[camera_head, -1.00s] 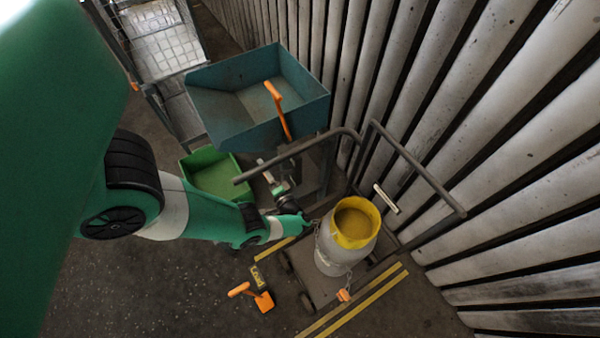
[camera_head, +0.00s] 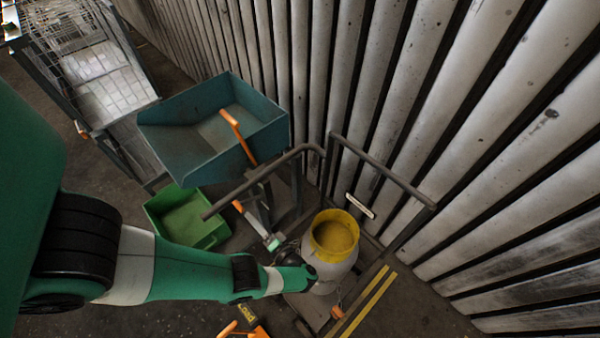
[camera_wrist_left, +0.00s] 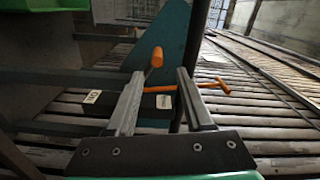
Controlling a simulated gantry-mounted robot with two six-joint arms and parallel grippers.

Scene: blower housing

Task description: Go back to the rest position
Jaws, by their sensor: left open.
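My left arm comes in from the left in the head view. Its wrist lies in front of the grey can with a yellow top (camera_head: 333,236). My left gripper (camera_head: 247,214) points up and left from the wrist, near the cart's handrail and between the green bin (camera_head: 183,217) and the can. In the left wrist view the two grey fingers of my left gripper (camera_wrist_left: 163,82) stand apart. An orange handle with a rounded end (camera_wrist_left: 157,57) shows between and beyond them. I see nothing clamped. My right gripper is in neither view.
A blue open bin (camera_head: 205,125) with an orange-handled tool (camera_head: 238,136) stands behind. The cart's grey handrail (camera_head: 385,172) rises around the can. A corrugated wall (camera_head: 440,110) closes off the right. A wire rack (camera_head: 100,70) is at upper left. Dark floor is clear at lower right.

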